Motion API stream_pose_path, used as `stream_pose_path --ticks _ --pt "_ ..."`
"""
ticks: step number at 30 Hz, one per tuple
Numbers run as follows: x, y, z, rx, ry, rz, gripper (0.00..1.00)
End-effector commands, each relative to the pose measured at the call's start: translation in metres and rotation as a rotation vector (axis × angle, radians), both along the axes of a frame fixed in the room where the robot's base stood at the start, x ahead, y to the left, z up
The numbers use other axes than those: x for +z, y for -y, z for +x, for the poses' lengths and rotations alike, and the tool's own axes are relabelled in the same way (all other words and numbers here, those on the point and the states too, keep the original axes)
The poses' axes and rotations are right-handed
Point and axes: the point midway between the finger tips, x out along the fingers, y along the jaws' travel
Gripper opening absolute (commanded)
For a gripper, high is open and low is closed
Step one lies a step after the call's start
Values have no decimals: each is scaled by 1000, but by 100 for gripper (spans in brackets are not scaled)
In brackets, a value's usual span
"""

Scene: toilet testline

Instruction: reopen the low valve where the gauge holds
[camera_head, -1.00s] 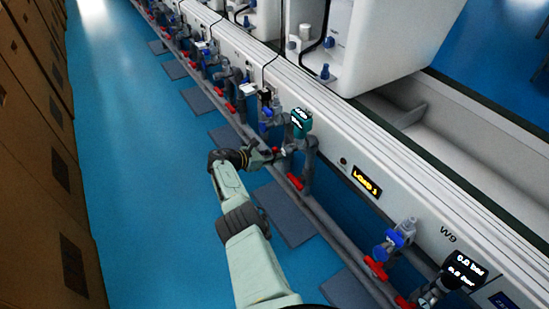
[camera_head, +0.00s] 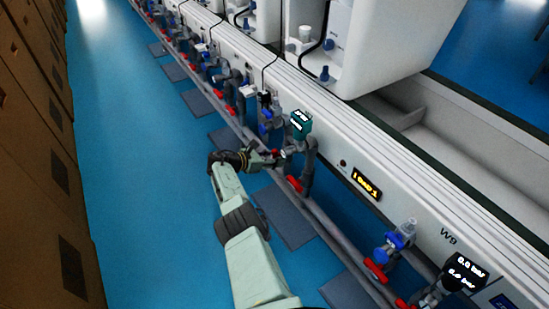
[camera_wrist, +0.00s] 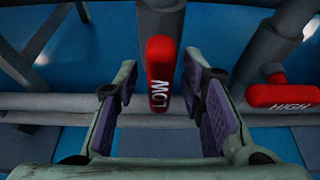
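The low valve's red handle (camera_wrist: 160,75), lettered LOW and seen upside down, hangs between the fingers of my gripper (camera_wrist: 162,103) in the wrist view. The fingers are open on both sides of it, with a visible gap on each side. A second red handle, marked HIGH (camera_wrist: 282,95), lies crosswise to the right. In the head view my gripper (camera_head: 272,157) is at the pipework below a teal gauge (camera_head: 301,123), whose digits are too small to read. A red handle (camera_head: 294,183) shows just right of and below my gripper.
Grey pipes run along the bench front, with more red and blue valves further along. A dark gauge (camera_head: 464,271) at W9 reads 0.0 bar. An amber LOAD 1 display (camera_head: 366,185) is on the bench panel. Boxes (camera_head: 40,150) line the left; blue floor between is clear.

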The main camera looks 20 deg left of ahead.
Motion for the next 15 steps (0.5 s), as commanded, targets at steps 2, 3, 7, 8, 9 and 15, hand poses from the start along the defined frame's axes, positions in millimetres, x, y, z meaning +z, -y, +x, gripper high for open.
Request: stream_pose_path --ticks 2,3,7,8,9,15 --pt "0 0 0 0 0 0 37" --pt "0 0 0 0 0 0 37" --pt "1 -3 -4 1 2 0 37" --pt "2 -5 -5 1 2 0 37" --pt "3 -7 -7 1 2 1 37" --pt "14 -23 -28 3 2 3 37"
